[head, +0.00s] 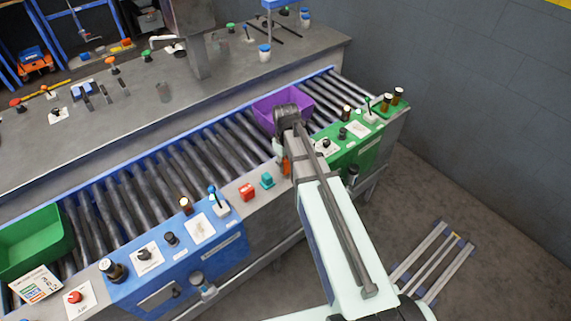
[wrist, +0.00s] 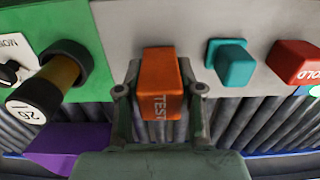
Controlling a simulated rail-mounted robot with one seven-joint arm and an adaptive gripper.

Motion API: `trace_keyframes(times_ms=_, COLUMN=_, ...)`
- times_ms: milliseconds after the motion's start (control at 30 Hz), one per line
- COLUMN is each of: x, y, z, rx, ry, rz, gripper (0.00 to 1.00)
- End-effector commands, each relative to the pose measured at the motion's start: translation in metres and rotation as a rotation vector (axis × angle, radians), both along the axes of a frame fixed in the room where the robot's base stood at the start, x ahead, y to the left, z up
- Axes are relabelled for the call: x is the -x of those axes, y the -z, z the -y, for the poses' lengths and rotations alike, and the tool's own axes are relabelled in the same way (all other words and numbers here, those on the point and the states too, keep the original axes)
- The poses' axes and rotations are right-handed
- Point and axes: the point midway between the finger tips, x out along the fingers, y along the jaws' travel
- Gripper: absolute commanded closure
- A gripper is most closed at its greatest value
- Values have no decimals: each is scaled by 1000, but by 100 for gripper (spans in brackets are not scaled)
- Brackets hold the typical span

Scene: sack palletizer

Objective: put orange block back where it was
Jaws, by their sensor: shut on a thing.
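The orange block (wrist: 160,80), marked "TEST", sits between the two fingers of my gripper (wrist: 160,102) in the wrist view, and the fingers are shut on it. In the head view a sliver of the orange block (head: 286,166) shows beside my gripper (head: 281,153), by the grey ledge (head: 240,189) along the conveyor's near side. My arm hides much of it there. I cannot tell whether the block touches the ledge. The teal block (head: 267,181) and the red block (head: 247,192) stand on the ledge to its left; in the wrist view they are to its right.
A green control panel (head: 352,146) with knobs and bottles is to the right, a blue one (head: 175,259) to the left. A purple bin (head: 268,105) and a green bin (head: 36,239) sit on the rollers (head: 150,178). The rollers between are clear.

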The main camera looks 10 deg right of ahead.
Motion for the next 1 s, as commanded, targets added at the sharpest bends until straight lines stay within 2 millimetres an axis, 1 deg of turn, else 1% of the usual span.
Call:
trace_keyframes(times_ms=100, x=0, y=9, z=0, rx=0, ry=0, rz=-1, gripper=99)
trace_keyframes(times_ms=367, x=0, y=11, z=0, rx=0, ry=0, rz=0, gripper=99)
trace_keyframes(times_ms=500, x=0, y=14, z=0, rx=0, ry=0, rz=0, gripper=99)
trace_keyframes(times_ms=533, x=0, y=13, z=0, rx=0, ry=0, rz=0, gripper=53)
trace_keyframes(times_ms=567, x=0, y=13, z=0, rx=0, ry=0, rz=0, gripper=42)
trace_keyframes(times_ms=600, x=0, y=13, z=0, rx=0, ry=0, rz=0, gripper=38)
trace_keyframes(times_ms=867, x=0, y=13, z=0, rx=0, ry=0, rz=0, gripper=38)
trace_keyframes(times_ms=1000, x=0, y=9, z=0, rx=0, ry=0, rz=0, gripper=38)
